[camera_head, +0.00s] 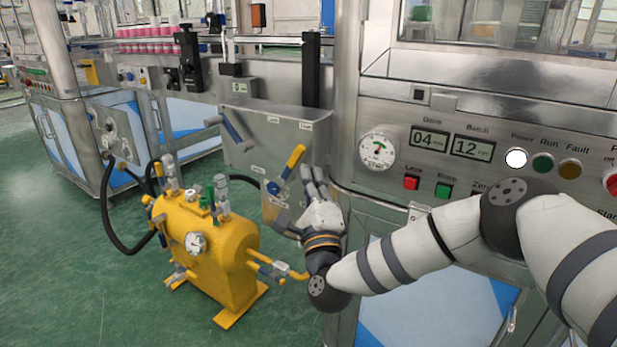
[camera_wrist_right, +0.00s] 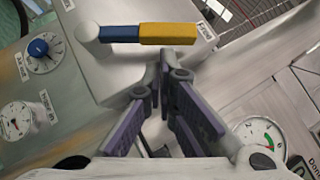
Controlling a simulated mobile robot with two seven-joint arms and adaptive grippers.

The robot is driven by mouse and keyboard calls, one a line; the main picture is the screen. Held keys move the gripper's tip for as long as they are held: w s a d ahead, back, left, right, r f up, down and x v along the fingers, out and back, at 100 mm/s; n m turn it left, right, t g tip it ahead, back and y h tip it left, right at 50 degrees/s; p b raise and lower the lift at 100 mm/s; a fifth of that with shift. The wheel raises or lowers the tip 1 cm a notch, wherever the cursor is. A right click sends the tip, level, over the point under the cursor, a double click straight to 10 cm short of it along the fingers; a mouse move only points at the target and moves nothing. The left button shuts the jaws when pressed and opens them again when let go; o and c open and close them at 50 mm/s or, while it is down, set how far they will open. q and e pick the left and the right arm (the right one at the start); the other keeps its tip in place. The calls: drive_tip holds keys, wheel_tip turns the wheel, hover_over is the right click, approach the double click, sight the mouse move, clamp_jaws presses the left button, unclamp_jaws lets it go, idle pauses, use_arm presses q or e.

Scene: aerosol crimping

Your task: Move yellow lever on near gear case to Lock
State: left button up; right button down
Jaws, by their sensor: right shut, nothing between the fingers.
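The yellow lever (camera_head: 294,158) is on the front of the grey gear case (camera_head: 262,147), with a blue lower part at its pivot. In the head view it slants up and to the right. My right gripper (camera_head: 313,178) is shut and empty, just right of and slightly below the lever's yellow end. Whether it touches the lever cannot be told. My left gripper is not in view.
A second lever (camera_head: 233,129) with a blue-grey handle sits at the case's upper left. A yellow tank (camera_head: 225,258) with valves and a gauge stands on the floor at left. A steel control panel (camera_head: 470,132) with gauge and buttons is at right. Green floor is open at lower left.

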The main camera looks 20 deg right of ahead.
drive_tip(key=shift+w+a+r, duration=0.1)
drive_tip(key=shift+w+a, duration=0.05)
drive_tip(key=shift+w, duration=0.05)
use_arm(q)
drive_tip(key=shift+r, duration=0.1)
use_arm(e)
drive_tip(key=shift+r, duration=0.1)
